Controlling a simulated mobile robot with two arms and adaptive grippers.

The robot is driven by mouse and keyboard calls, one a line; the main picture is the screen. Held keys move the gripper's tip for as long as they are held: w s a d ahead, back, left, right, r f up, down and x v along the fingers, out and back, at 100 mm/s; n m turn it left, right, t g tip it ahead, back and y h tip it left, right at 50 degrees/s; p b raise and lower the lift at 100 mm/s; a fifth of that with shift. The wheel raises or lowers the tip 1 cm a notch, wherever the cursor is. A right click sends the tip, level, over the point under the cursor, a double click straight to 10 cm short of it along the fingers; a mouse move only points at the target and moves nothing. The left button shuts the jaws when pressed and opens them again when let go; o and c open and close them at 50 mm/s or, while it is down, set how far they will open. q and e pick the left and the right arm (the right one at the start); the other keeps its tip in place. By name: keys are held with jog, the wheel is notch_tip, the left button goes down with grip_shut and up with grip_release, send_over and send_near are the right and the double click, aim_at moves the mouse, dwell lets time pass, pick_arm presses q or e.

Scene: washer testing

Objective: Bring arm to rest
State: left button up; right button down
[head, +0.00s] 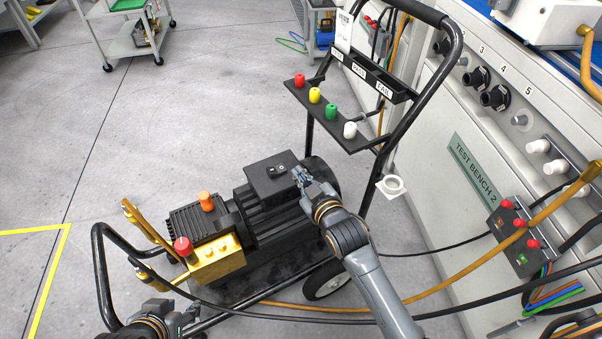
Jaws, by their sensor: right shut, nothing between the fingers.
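My right arm reaches in from the bottom right over the pressure washer (255,225). Its gripper (299,174) is shut and empty, at the right edge of the black switch box (268,180) on the washer's motor. I cannot tell whether it touches the box. My left gripper (186,314) is low at the bottom left, beside the washer's black front frame (96,262). It is partly cut off by the frame edge, and its fingers are too small to judge.
Test bench 2 (440,125) stands on the right, with a switch box (522,240). A black hose and a yellow hose (420,297) cross in front. Open floor (190,110) lies at the upper left.

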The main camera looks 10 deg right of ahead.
dwell(0.5)
